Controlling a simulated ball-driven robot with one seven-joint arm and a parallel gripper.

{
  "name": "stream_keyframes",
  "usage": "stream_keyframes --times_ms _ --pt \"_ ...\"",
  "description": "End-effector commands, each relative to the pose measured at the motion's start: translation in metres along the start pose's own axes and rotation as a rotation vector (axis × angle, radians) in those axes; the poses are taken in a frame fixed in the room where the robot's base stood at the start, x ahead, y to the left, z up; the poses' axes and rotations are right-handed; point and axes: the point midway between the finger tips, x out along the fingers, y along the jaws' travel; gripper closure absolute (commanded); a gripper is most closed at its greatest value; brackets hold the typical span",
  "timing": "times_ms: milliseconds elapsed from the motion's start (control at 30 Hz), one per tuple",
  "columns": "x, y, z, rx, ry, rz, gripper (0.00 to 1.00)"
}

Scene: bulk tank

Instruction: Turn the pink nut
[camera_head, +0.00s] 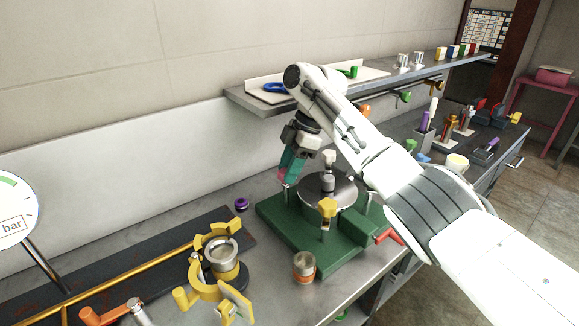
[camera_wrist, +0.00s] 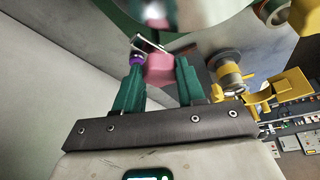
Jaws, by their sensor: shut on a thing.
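The pink nut (camera_wrist: 160,68) sits between the two teal fingers of my gripper (camera_wrist: 158,78) in the wrist view, with a thin metal rod crossing its upper part. My gripper is shut on the nut. In the head view my gripper (camera_head: 289,168) points down at the back left of the green fixture (camera_head: 280,225), beside its round metal lid (camera_head: 344,190). Only a small bit of pink shows there at the fingertips; the fingers and wrist hide most of the nut.
A yellow knob (camera_head: 327,207) stands at the lid's front edge. A yellow clamp fitting (camera_head: 222,260) and a small jar (camera_head: 304,266) stand in front. A purple ring (camera_head: 241,204) lies on the bench to the left. A shelf (camera_head: 260,103) runs along the wall behind my arm.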

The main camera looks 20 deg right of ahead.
Motion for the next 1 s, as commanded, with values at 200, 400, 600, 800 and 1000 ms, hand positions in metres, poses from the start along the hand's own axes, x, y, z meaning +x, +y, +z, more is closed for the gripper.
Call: stream_keyframes --times_ms 200,400,600,800,1000 --pt "0.0012 0.0007 -0.0004 -0.072 0.000 -0.031 0.91" --pt "0.0008 0.0013 -0.0004 -0.122 0.000 -0.051 0.91" --pt "0.0003 0.0016 -0.0006 -0.154 -0.001 -0.064 0.91" --pt "0.0004 0.0016 -0.0005 -0.170 -0.001 -0.071 0.91" --pt "0.0000 0.0018 -0.0006 -0.176 -0.002 -0.072 0.91"
